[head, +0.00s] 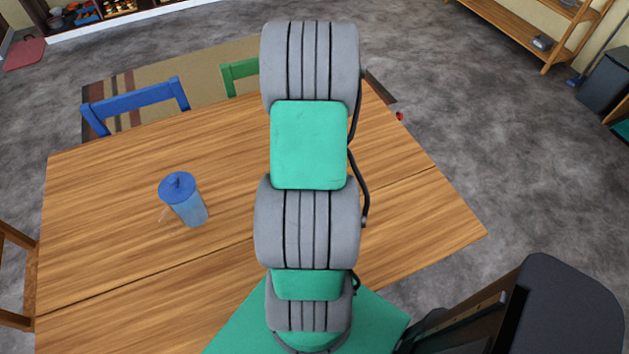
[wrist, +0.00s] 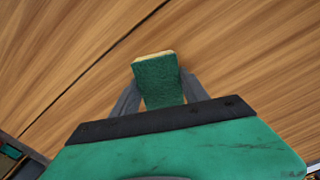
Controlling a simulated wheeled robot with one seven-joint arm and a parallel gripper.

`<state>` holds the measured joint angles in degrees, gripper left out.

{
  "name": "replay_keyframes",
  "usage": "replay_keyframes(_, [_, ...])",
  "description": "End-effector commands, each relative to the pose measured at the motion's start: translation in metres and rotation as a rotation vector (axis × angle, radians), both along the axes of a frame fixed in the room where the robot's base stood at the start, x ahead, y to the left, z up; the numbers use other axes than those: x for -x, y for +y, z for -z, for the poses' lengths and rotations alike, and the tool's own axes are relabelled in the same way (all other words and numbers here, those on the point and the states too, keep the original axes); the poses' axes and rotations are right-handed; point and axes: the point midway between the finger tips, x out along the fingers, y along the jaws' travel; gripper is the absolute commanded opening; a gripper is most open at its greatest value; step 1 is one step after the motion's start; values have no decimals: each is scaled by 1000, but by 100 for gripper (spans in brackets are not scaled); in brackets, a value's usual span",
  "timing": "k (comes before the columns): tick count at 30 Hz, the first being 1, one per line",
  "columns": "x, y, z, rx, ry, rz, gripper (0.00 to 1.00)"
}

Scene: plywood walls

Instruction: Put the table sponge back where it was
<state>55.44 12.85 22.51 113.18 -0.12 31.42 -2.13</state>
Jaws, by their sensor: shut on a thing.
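In the wrist view my gripper (wrist: 158,95) is shut on a sponge (wrist: 158,80) with a dark green face and a pale yellow edge. The two grey fingers press it from its left and right sides. The sponge is over the wooden table (wrist: 225,50); I cannot tell whether it touches the top. In the head view my arm hides the gripper and the sponge. The table (head: 110,225) shows there on both sides of my arm.
A blue lidded cup (head: 186,203) stands on the table left of my arm. A blue chair (head: 135,100) and a green chair (head: 238,72) are at the far edge. A black bin (head: 605,82) and a wooden shelf (head: 520,35) are at the far right. The tabletop around the cup is clear.

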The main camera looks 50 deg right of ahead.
Motion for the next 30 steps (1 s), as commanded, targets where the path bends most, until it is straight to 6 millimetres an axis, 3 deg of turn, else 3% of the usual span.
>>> replay_keyframes(1, [0,0,3,0,0,0,20])
replay_keyframes(2, [0,0,3,0,0,0,54])
replay_keyframes(9, [0,0,2,0,0,0,73])
replay_keyframes(20, [-1,-1,-9,3,-2,0,74])
replay_keyframes(30, [-1,-1,-90,6,-4,0,74])
